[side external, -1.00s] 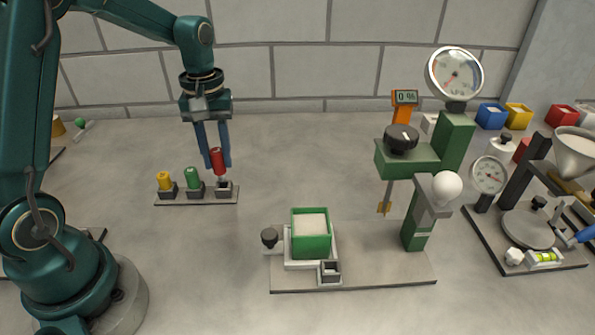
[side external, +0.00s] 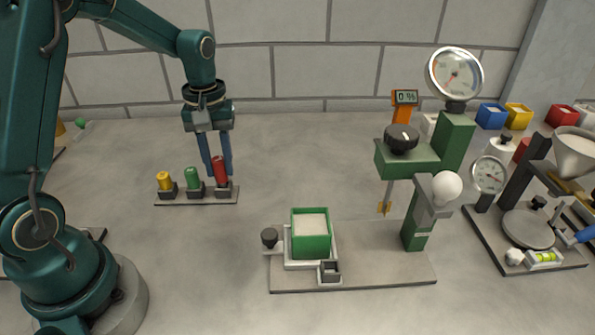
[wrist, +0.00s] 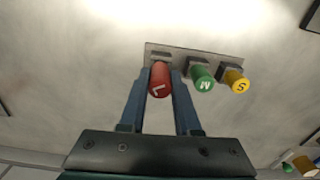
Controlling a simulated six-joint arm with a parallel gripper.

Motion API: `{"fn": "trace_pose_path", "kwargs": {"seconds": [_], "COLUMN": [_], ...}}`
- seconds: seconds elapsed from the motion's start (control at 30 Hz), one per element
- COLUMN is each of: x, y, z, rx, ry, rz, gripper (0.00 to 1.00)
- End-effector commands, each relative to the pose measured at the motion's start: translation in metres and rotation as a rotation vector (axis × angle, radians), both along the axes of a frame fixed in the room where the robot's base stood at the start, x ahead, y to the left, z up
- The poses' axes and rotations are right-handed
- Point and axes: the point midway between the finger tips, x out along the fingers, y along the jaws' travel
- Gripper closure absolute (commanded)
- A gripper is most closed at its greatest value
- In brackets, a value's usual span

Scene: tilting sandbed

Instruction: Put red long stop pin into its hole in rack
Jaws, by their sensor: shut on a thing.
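The red long stop pin (side external: 220,170) stands upright at the right-hand socket of the rack (side external: 200,202), its lower end down in or at the black block. In the wrist view the red pin (wrist: 160,80) shows an "L" on its top. My gripper (side external: 219,170) is shut on the red pin, one blue finger on each side, as the wrist view also shows (wrist: 160,88). The fingers partly hide the pin's lower end and the socket, so how deep it sits is hard to tell.
The green pin (side external: 192,177) and yellow pin (side external: 164,180) stand in the rack's other sockets, close beside my gripper. A green sand box (side external: 311,240) sits on a baseplate to the right, with a green gauge stand (side external: 419,215). The table between is clear.

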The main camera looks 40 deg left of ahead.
Motion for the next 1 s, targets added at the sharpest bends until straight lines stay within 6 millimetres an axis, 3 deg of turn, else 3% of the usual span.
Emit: {"fn": "trace_pose_path", "kwargs": {"seconds": [0.57,0.6,0.7,1.0], "x": [0.0,0.0,0.0,0.0], "y": [0.0,0.0,0.0,0.0], "z": [-0.014,-0.014,-0.014,-0.013], "rx": [-0.001,0.0,0.0,0.001], "ry": [0.001,0.0,0.0,-0.001], "rz": [0.0,0.0,0.0,0.0], "gripper": [1.0,0.65,0.34,0.34]}}
